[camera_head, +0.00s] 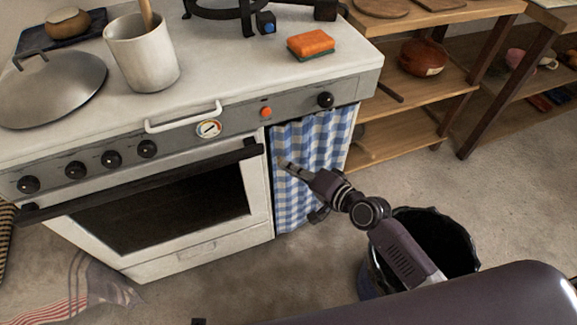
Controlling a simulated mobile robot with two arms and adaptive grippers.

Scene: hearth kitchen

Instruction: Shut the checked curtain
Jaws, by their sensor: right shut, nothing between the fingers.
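The blue and white checked curtain (318,143) hangs at the right end of the stove front, under the control panel and beside the oven door. It spans from the oven's edge to the stove's right side panel. My right gripper (284,164) is in front of the curtain near its left edge. Its fingers are shut and hold nothing; I cannot tell whether they touch the cloth. The gripper and wrist hide part of the curtain's lower middle. My left gripper is not in view.
The stove's oven door (165,205) has a dark handle bar (140,180). A black-lined bin (440,238) stands on the floor beside my right arm. Wooden shelves (415,90) stand right of the stove. A striped cloth (75,295) lies on the floor at left.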

